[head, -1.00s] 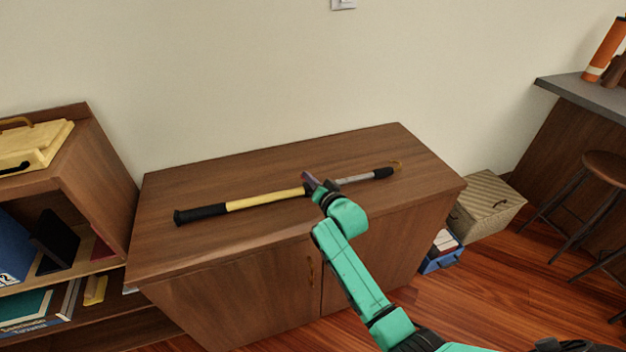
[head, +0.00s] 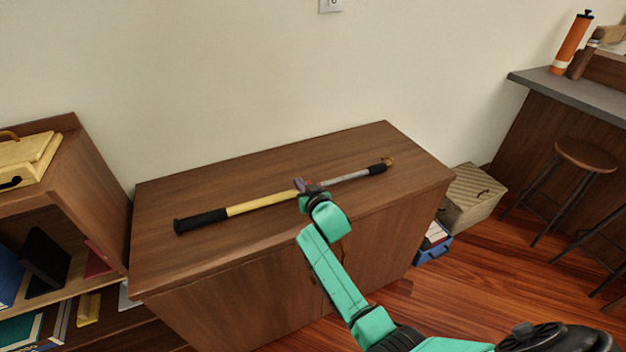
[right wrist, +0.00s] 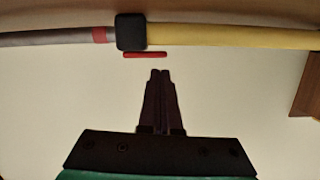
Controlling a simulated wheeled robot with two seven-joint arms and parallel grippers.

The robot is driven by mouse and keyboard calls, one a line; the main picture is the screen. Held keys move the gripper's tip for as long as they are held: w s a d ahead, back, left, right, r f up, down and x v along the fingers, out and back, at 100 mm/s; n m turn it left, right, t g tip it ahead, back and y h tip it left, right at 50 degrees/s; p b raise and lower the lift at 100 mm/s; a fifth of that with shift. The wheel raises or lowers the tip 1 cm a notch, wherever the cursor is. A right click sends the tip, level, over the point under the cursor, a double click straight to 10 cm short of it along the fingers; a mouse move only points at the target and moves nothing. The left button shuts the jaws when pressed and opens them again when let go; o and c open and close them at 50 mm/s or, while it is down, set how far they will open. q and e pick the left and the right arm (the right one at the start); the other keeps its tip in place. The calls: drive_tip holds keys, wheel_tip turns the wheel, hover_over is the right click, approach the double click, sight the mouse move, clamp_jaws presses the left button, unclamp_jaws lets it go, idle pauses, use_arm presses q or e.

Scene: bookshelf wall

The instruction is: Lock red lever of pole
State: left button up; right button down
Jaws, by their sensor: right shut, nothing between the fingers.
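The pole (head: 262,204) lies across the top of a wooden cabinet. It has a black grip at the left, a yellow section, a thinner grey section and a black right end with a loop. In the right wrist view the pole's black clamp (right wrist: 131,32) sits between the yellow and grey sections. The red lever (right wrist: 145,54) shows as a short bar beside the clamp, with a thin visible gap. My right gripper (head: 302,185) is at the clamp and hides part of it. In the wrist view its shut, empty fingertips (right wrist: 160,71) point at the lever, just short of it.
The cabinet top (head: 225,180) is otherwise bare, with a wall behind. A bookshelf (head: 95,190) stands at the left. A woven box (head: 470,200), a blue bin (head: 433,248), a stool (head: 585,155) and a counter (head: 570,88) are at the right.

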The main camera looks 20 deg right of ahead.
drive_tip(key=s+r+p, duration=0.2)
drive_tip(key=s+r, duration=0.4)
drive_tip(key=s, duration=0.3)
drive_tip(key=shift+s, duration=0.4)
drive_tip(key=shift+d, duration=0.15)
